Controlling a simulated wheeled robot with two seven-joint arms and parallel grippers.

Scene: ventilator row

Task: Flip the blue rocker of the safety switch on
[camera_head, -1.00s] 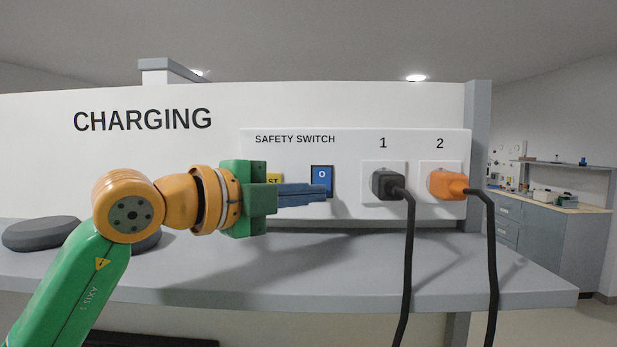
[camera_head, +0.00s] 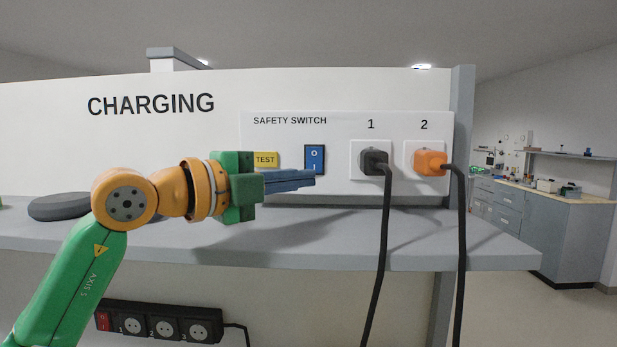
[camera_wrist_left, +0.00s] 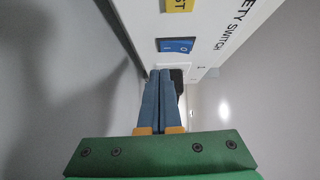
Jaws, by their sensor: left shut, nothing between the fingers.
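The safety switch's blue rocker (camera_head: 314,155) sits on the white panel, marked O at the top and I lower down. Its lower end is close to the fingertips in the head view. My left gripper (camera_head: 312,178) is shut and empty, its blue fingers pointing right, just below the rocker in the picture. In the left wrist view the rocker (camera_wrist_left: 177,45) shows beyond the fingertips of the left gripper (camera_wrist_left: 160,74), and no contact is visible. Which way the rocker is tilted is hard to tell. My right gripper is out of view.
A yellow TEST button (camera_head: 265,160) is left of the rocker. A black plug (camera_head: 373,161) and an orange plug (camera_head: 429,161) sit in sockets to the right, cables hanging down. A grey shelf (camera_head: 380,250) runs below. A power strip (camera_head: 160,322) is underneath.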

